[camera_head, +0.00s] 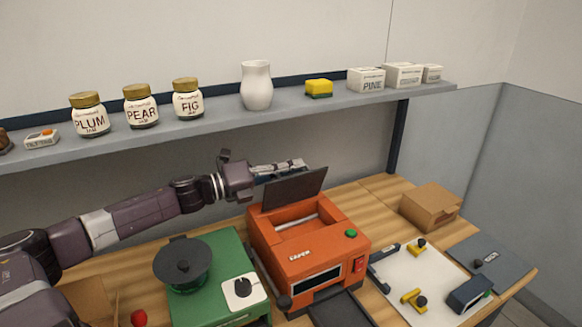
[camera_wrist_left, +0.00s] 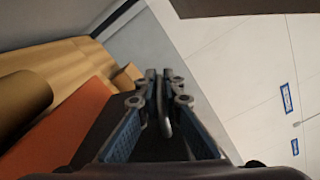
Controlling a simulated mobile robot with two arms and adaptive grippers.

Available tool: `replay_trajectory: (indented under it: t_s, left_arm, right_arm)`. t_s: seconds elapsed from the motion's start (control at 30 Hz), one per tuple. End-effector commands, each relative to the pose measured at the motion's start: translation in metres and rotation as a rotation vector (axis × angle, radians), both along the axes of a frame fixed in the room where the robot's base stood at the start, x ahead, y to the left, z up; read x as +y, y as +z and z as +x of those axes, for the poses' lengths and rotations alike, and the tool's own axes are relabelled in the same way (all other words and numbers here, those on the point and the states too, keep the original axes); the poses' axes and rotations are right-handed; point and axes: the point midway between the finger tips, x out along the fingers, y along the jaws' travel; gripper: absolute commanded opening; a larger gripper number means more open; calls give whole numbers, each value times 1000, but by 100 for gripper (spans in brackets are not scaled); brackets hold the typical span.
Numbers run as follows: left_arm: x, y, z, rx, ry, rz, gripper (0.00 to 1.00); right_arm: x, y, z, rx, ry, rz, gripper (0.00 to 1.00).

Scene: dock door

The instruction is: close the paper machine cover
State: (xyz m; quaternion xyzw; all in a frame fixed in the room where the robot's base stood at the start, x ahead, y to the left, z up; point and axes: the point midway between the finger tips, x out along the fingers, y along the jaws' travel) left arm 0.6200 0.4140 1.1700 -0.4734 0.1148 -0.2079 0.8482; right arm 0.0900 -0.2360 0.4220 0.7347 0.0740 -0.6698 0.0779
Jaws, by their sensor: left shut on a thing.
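The orange paper machine (camera_head: 312,262) stands on the wooden table, and its orange body also shows in the left wrist view (camera_wrist_left: 65,125). Its dark cover (camera_head: 296,190) stands raised at the back, tilted, with the bay below open. A light roller bar is visible inside the bay. My left gripper (camera_head: 290,166) is at the cover's top edge, its fingers closed on the cover. In the left wrist view the fingers (camera_wrist_left: 158,82) are close together; the contact itself is hard to see. My right gripper is in neither view.
A green machine (camera_head: 212,265) with a black round top stands left of the orange one. A white board (camera_head: 418,285) with yellow clamps and a cardboard box (camera_head: 430,207) lie to the right. A grey shelf (camera_head: 225,123) with jars, a vase and boxes runs above.

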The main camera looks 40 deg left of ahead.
Motion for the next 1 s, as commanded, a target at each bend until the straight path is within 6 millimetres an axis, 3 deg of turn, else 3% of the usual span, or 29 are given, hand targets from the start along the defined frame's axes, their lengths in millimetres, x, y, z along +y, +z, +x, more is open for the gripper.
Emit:
replay_trajectory:
  t_s: [0.33,0.4,0.53,1.0]
  left_arm:
    - [-1,0,0,-3,-2,3,0]
    - [-1,0,0,-3,-2,3,12]
    - [-1,0,0,-2,-1,2,24]
    - [2,-2,-6,2,-1,1,24]
  right_arm:
    - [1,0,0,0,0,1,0]
    - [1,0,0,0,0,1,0]
    - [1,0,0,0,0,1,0]
    - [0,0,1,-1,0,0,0]
